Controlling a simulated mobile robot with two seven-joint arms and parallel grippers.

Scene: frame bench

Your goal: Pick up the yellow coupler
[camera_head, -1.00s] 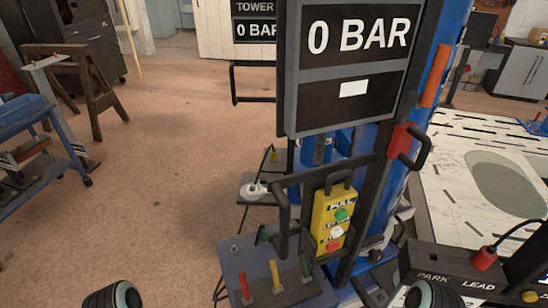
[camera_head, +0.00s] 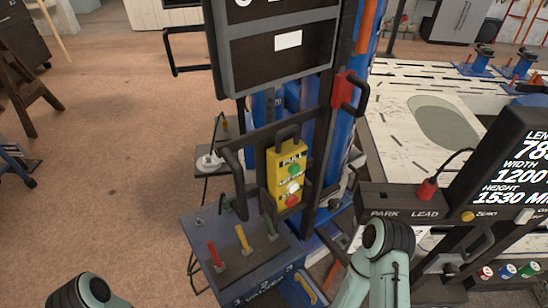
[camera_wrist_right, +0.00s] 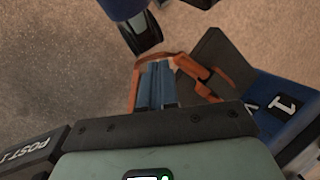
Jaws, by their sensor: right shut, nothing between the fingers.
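I cannot make out the yellow coupler for certain in either view. In the head view a small orange-yellow item (camera_head: 225,123) is on the low shelf behind the valve box, too small to name. My right gripper (camera_wrist_right: 157,84) shows in the right wrist view, with its fingers together and nothing between them. Below it is speckled floor, and a blue part marked 1 is close at its right. In the head view only my right arm shows at the lower right, its gripper hidden. Of my left arm only a rounded link shows at the bottom left; its gripper is out of frame.
A blue valve box (camera_head: 197,238) carries red, yellow (camera_head: 242,238) and green levers. A yellow button pendant (camera_head: 287,178) hangs on a black bracket by the blue post. The grey park-lead box (camera_head: 405,200) and a display (camera_head: 520,170) stand at right. Open floor lies left.

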